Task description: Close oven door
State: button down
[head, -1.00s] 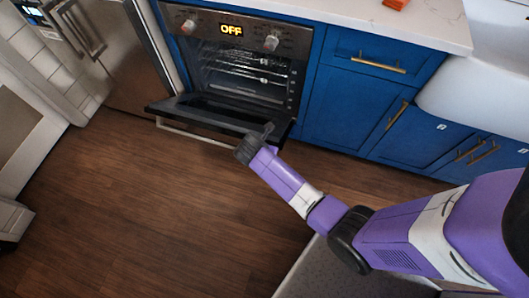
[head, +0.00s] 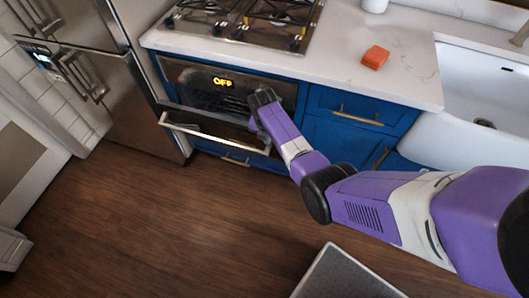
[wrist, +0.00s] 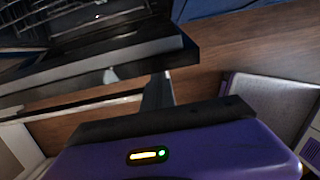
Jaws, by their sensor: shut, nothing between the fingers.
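The oven (head: 188,78) is set in the blue cabinets, with a lit "OFF" display. Its dark door (head: 205,124) hangs partly open, tilted out from the front, with its pale bar handle (head: 215,137) facing outward. In the wrist view the door's edge (wrist: 185,55) crosses the upper left, with racks of the oven inside behind it. My gripper (wrist: 157,88) is shut and empty, close to the door near its right end. Whether the fingers touch the door cannot be told. In the head view my arm hides the door's right end.
A gas cooktop (head: 245,18) lies above the oven. An orange block (head: 375,57) sits on the white counter (head: 410,75) near the sink (head: 485,95). A steel fridge (head: 125,95) stands close on the left.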

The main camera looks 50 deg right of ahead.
jog(key=shift+w+d+r, duration=0.2)
jog(key=shift+w+d, duration=0.05)
jog(key=shift+d, duration=0.35)
jog(key=shift+w+d+r, duration=0.2)
jog(key=shift+d+r, duration=0.05)
jog(key=shift+d, duration=0.35)
jog(key=shift+w+d+r, duration=0.2)
jog(key=shift+w+d, duration=0.05)
jog(key=shift+d, duration=0.35)
